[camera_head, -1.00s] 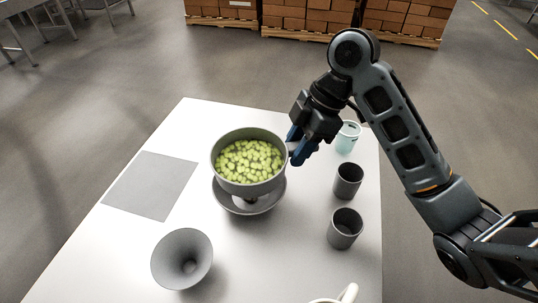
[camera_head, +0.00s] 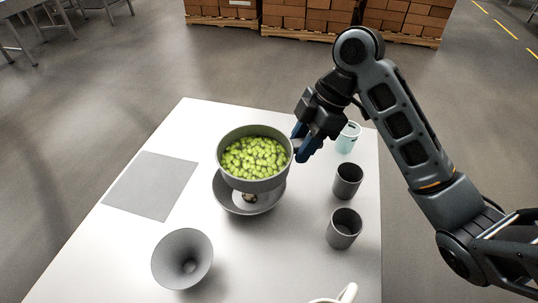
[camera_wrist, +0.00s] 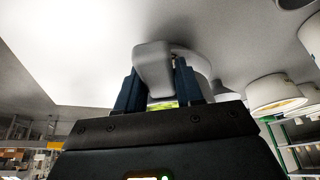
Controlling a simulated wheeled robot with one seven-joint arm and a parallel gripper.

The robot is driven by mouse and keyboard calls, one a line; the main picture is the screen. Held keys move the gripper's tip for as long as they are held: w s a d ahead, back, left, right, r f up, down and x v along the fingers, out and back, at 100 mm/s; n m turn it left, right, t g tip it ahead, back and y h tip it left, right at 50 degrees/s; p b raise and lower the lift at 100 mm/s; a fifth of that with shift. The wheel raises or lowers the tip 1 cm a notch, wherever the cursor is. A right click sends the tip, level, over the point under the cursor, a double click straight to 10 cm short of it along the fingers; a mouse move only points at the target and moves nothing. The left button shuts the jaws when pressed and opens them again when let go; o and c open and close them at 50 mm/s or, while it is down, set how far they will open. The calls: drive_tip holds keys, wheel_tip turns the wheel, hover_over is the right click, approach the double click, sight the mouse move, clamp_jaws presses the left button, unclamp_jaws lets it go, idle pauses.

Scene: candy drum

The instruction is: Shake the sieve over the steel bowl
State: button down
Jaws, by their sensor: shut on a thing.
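The grey sieve (camera_head: 256,180), full of green candies (camera_head: 255,157), is held above the steel bowl (camera_head: 226,196), a wide, shallow dish on the table. A small brownish thing shows in the bowl under the sieve; I cannot tell what it is. My gripper (camera_head: 300,147) is at the sieve's right side, shut on its handle. In the wrist view my blue fingers (camera_wrist: 160,90) stand on both sides of the grey handle (camera_wrist: 154,65), with a little green showing between them. The sieve's underside is hidden from the head view.
A grey funnel-shaped bowl (camera_head: 182,258) stands at the front left and a flat grey mat (camera_head: 150,185) lies at the left. Two dark cups (camera_head: 347,180) and a pale teal cup (camera_head: 348,137) line the right edge. A white handle (camera_head: 348,292) shows at the front edge.

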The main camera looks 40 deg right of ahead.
drive_tip(key=r+p, duration=0.1)
drive_tip(key=a+r+p, duration=0.1)
drive_tip(key=r, duration=0.1)
drive_tip(key=r+p, duration=0.1)
drive_tip(key=p, duration=0.1)
drive_tip(key=shift+a+r, duration=0.6)
drive_tip(key=shift+r, duration=0.4)
drive_tip(key=shift+s, duration=0.1)
